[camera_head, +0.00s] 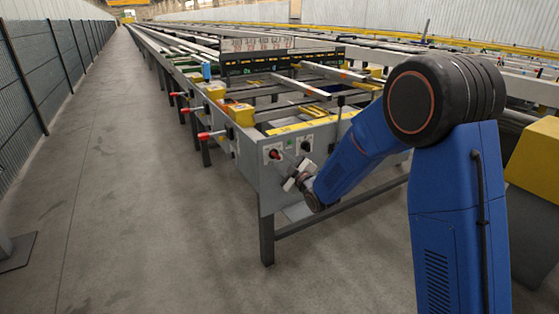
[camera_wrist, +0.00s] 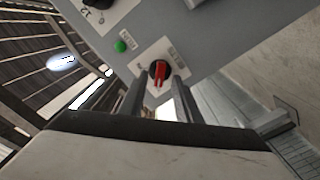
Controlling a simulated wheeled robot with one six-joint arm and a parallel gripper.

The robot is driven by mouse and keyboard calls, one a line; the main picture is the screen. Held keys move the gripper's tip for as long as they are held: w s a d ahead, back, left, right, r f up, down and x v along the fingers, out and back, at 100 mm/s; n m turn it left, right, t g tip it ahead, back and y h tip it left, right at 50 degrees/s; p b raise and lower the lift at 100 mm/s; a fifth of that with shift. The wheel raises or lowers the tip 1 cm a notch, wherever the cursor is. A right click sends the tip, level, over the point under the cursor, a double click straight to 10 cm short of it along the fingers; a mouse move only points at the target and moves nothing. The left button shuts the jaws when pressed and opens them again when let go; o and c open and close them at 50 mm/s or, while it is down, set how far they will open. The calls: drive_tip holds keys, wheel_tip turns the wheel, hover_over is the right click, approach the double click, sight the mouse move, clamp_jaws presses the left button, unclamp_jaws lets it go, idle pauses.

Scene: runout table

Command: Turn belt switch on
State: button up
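A rotary switch with a red handle in a black round base (camera_wrist: 159,72) sits on a white label plate on the grey panel. It also shows in the head view (camera_head: 274,154), on the end panel of the runout table. The label print is too small to read, so I cannot tell from it which switch is the belt switch. My gripper (camera_wrist: 159,84) is open, with its two fingers apart, one on either side of the red handle's line. In the head view my gripper (camera_head: 297,176) is just in front of the panel; contact cannot be told.
A green button (camera_wrist: 121,46) and a second, black knob (camera_wrist: 98,3) are on the same panel; the black knob also shows in the head view (camera_head: 306,145). Red-tipped handles (camera_head: 205,136) stick out along the table's left side. The grey floor aisle (camera_head: 110,160) at left is clear.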

drive_tip(key=shift+w+a, duration=0.3)
drive_tip(key=shift+w, duration=0.15)
clamp_jaws()
